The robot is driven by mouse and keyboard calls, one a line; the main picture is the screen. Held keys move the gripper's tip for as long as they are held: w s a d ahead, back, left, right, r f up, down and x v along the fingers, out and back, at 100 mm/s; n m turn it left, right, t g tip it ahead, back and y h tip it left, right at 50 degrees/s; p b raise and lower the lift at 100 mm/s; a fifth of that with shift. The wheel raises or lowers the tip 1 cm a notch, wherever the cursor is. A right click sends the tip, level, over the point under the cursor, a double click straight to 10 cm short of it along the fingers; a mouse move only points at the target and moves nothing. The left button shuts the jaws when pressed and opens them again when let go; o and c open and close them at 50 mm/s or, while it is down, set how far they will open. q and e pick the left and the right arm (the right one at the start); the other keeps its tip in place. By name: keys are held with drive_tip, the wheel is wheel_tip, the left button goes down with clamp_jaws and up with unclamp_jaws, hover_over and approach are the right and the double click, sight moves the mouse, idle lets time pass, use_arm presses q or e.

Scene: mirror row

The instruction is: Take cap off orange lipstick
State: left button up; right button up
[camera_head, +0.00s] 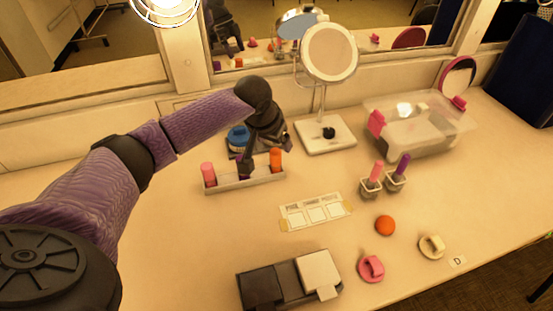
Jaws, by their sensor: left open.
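The orange lipstick (276,159) stands upright at the right end of a long pale tray (228,185). A pink lipstick (208,174) stands at the tray's left end. Between them, a dark purple item is mostly hidden by my left gripper (246,168). My purple left arm comes in from the left, and its gripper points down over the middle-right of the tray, just left of the orange lipstick. It is open; I cannot tell whether a finger touches anything. My right gripper is out of view.
A blue-topped round item (238,138) sits behind the tray. A mirror on a stand (325,134) and a clear box (415,135) stand at the back.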

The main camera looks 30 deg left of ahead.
sight(275, 152)
use_arm(q)
drive_tip(key=f+b, duration=0.1)
drive_tip(key=f, duration=0.2)
drive_tip(key=f+b, duration=0.1)
drive_tip(key=f, duration=0.1)
drive_tip(key=shift+w+b, duration=0.35)
drive_tip(key=shift+w, duration=0.05)
drive_tip(key=shift+r, duration=0.2)
drive_tip(key=c, duration=0.7)
clamp_jaws()
drive_tip(key=shift+r, duration=0.1)
wheel_tip(275, 152, up, 9)
drive_tip(key=p, duration=0.4)
drive_tip(key=shift+r+p, duration=0.2)
drive_tip(key=shift+p, duration=0.2)
drive_tip(key=shift+r, duration=0.35)
drive_tip(key=shift+r+p, duration=2.15)
drive_tip(key=shift+p, duration=0.8)
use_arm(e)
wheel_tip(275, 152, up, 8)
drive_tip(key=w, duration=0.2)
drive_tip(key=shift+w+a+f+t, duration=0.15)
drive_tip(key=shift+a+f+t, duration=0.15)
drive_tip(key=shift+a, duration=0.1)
